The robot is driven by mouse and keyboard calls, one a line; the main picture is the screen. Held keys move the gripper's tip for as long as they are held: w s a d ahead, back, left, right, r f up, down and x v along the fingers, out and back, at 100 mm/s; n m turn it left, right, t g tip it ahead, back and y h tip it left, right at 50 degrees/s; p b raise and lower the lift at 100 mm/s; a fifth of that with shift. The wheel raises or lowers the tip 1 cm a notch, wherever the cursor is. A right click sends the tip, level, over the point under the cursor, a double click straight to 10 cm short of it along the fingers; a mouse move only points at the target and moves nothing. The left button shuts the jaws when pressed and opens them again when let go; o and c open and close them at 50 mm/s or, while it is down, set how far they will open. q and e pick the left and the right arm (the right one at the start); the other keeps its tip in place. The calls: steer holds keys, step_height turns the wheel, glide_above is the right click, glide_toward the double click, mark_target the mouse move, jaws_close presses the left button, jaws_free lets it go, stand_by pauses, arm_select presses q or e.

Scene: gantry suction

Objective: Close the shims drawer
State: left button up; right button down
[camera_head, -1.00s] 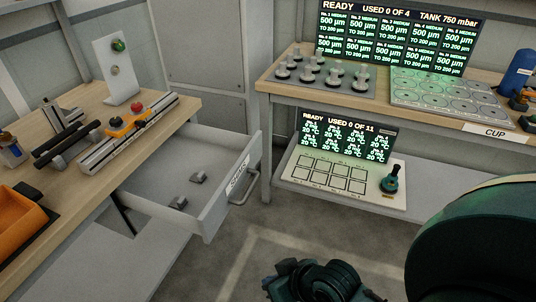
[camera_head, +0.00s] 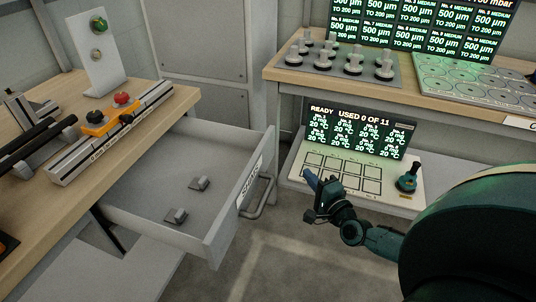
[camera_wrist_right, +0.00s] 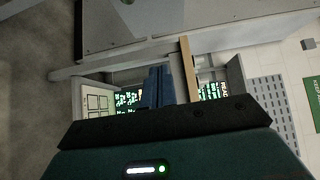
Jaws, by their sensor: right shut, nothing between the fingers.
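The shims drawer (camera_head: 214,238) hangs open from the wooden bench on the left in the head view. Its front carries a white label (camera_head: 247,183), which I cannot read clearly, and a grey bar handle (camera_head: 262,200). Two small grey metal pieces (camera_head: 200,183) lie inside it. My right gripper (camera_head: 310,180) is shut and empty, to the right of the handle and apart from it in the picture, in front of the lower panel. Its blue fingers also show together in the right wrist view (camera_wrist_right: 158,86). My left gripper is not in view.
The wooden bench (camera_head: 185,98) bears a rail with an orange block (camera_head: 100,125) and a button stand (camera_head: 98,62). A second bench (camera_head: 285,72) stands at the right, with a lit screen (camera_head: 359,135) and white panel (camera_head: 385,170) below. Floor right of the drawer is clear.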

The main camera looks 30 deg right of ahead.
steer(key=w+f, duration=0.1)
steer(key=b, duration=0.2)
glide_toward(273, 145)
steer(key=w+d, duration=0.3)
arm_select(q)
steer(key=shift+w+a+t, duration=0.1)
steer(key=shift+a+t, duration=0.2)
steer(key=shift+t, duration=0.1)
arm_select(e)
steer(key=w+a, duration=0.2)
steer(key=w, duration=0.1)
steer(key=shift+a+f, duration=0.1)
steer(key=shift+a, duration=0.1)
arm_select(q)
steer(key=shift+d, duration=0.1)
